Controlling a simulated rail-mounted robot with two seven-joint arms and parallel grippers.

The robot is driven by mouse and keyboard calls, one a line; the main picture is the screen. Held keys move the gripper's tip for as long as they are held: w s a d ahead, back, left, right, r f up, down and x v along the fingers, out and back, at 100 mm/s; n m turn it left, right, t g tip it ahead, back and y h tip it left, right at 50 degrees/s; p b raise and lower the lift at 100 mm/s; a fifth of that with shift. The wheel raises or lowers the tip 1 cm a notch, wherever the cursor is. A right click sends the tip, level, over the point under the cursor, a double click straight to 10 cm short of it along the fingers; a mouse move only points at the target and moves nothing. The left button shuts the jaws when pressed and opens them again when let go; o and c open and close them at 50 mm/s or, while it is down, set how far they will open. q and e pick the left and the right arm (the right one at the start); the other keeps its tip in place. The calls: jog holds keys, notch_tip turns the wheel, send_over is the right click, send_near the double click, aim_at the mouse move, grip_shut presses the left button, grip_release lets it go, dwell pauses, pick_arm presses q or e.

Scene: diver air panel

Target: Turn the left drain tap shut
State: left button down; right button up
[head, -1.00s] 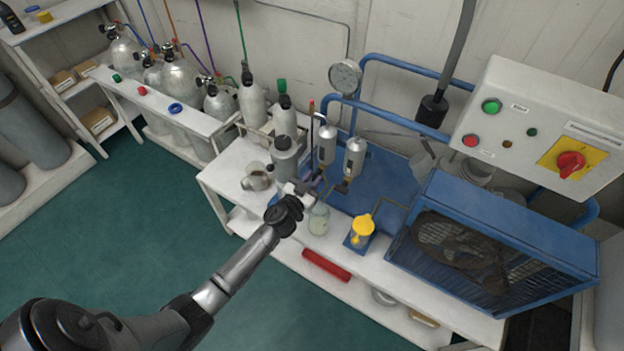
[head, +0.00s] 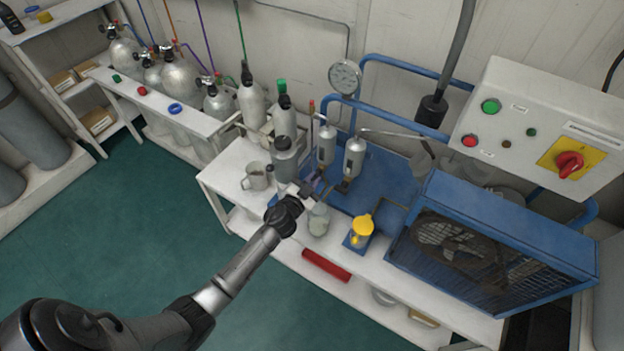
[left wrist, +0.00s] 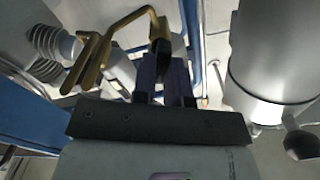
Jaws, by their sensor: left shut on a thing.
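Two silver separator cylinders stand side by side at the back of the bench in the head view, the left one (head: 327,144) and the right one (head: 354,158). My left gripper (head: 316,186) is just below the left cylinder, its jaws shut on the left drain tap, which they mostly hide. In the left wrist view the closed fingers (left wrist: 163,75) meet around a small dark part (left wrist: 158,50). A bent brass pipe (left wrist: 105,52) shows beside them. How far the tap is turned cannot be told. My right gripper is not in view.
A glass jar (head: 318,219) stands just below my left gripper. A mug (head: 256,176) and a grey bottle (head: 285,160) are to the left. A yellow-topped item (head: 361,226) and the blue-framed fan unit (head: 510,240) are to the right.

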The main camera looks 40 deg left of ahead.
pick_arm(q)
jog(key=m, duration=0.6)
jog(key=shift+d+f+m, duration=0.1)
jog(key=shift+m, duration=0.2)
jog(key=m, duration=0.6)
jog(key=shift+f, duration=0.1)
dwell(0.4)
jog(key=c, duration=1.1)
grip_release()
jog(key=shift+c, duration=0.2)
jog(key=s+d+p, duration=0.1)
jog(key=s+d, duration=0.1)
jog(key=s, duration=1.1)
jog(key=shift+s, duration=0.3)
